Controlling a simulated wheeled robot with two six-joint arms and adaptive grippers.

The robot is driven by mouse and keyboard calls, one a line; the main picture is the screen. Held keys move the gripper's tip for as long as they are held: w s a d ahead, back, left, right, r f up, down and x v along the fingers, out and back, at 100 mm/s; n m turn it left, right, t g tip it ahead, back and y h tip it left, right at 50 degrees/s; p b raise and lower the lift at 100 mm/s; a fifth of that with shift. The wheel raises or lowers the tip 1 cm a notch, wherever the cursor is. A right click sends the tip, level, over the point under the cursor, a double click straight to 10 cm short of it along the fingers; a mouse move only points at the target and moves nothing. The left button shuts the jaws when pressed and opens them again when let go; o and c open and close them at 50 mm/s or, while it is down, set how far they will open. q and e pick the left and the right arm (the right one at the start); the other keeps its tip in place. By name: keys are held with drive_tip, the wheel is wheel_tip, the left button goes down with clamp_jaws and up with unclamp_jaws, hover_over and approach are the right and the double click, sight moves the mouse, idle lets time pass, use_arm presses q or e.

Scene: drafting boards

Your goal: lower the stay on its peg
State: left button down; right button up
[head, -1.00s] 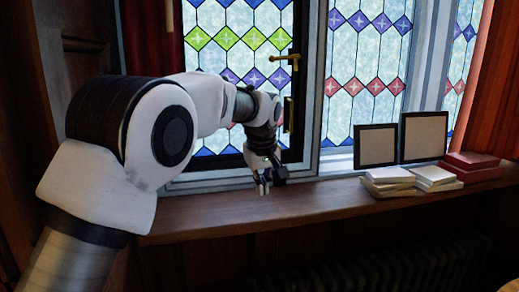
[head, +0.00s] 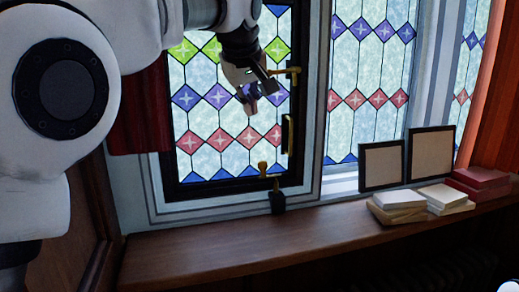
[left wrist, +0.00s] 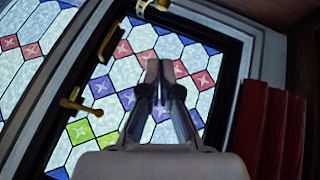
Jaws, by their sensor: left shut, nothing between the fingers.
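The brass stay (head: 269,172) shows at the bottom of the dark-framed stained-glass window (head: 185,190), with a rounded knob at its near end. A dark block (head: 278,202) stands below it on the sill; whether the stay sits on a peg there is too small to tell. In the left wrist view, brass fittings (left wrist: 152,5) show at the top edge, partly cut off. My left gripper (head: 250,101) is shut and empty, in front of the panes, above the stay and apart from it. It also shows in the left wrist view (left wrist: 166,70). My right gripper is not in view.
A brass window handle (head: 287,71) is just right of my left gripper. Two framed panels (head: 381,164) (head: 430,154), pale books (head: 398,205) and red boxes (head: 478,182) stand on the wooden sill (head: 210,258) at the right. The sill's left part is clear. A red curtain (head: 139,115) hangs left.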

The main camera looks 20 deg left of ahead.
use_arm(q)
drive_tip(key=s+d+f+p+x, duration=0.1)
drive_tip(key=p+x, duration=0.3)
drive_tip(key=x, duration=1)
drive_tip(key=shift+a+f, duration=0.15)
drive_tip(key=shift+f, duration=0.1)
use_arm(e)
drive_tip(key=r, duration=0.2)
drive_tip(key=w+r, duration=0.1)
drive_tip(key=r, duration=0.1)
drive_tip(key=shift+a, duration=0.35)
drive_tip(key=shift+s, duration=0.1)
